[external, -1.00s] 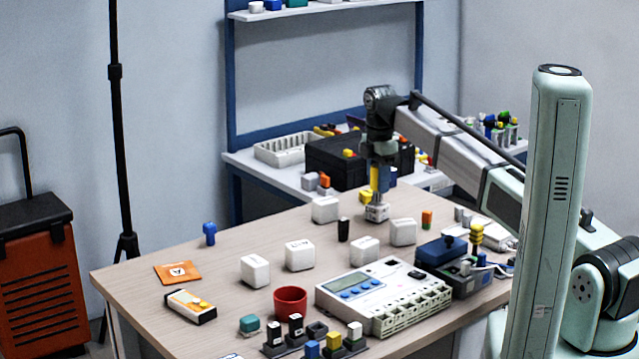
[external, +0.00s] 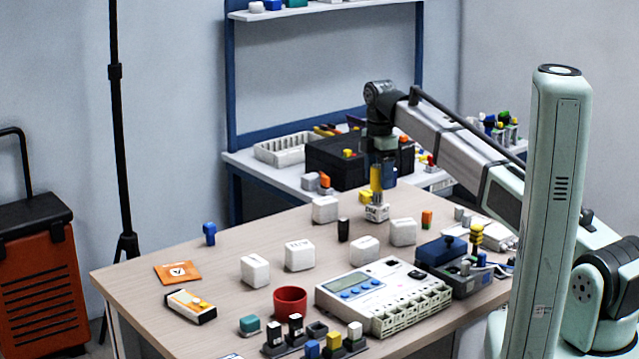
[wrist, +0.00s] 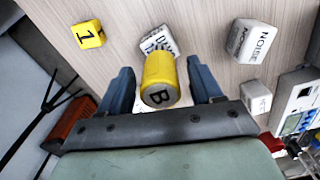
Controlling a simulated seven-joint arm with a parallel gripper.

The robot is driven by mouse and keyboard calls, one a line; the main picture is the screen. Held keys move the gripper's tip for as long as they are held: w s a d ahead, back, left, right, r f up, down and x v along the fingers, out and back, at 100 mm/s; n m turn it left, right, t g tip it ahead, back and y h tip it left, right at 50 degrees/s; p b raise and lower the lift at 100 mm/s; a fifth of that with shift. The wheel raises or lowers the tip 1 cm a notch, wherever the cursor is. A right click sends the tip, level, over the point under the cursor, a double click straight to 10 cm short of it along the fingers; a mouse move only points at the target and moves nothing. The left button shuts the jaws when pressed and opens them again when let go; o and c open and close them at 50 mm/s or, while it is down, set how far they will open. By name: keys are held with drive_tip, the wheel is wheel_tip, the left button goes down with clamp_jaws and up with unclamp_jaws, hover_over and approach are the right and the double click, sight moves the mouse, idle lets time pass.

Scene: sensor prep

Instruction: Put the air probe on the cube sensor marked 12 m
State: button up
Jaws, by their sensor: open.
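The yellow air probe (external: 376,181), marked B on its end in the wrist view (wrist: 161,82), stands upright on top of a small white cube (external: 377,212). That cube's label is partly hidden behind the probe in the wrist view (wrist: 155,40); it seems to include "12". My gripper (external: 382,172) is just above and around the upper part of the probe. Its blue fingers (wrist: 162,88) are open, one on each side, with gaps between them and the probe. The probe's foot on the cube is hard to see in detail.
A white cube marked NOISE (wrist: 249,42) and a yellow block marked 1 (wrist: 88,34) stand close by. Several other white cubes (external: 299,256), a black post (external: 343,230) and a white meter box (external: 350,288) stand towards the front.

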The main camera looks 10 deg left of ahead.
wheel_tip(320, 180, up, 11)
drive_tip(key=shift+f, duration=0.1)
idle(0.3)
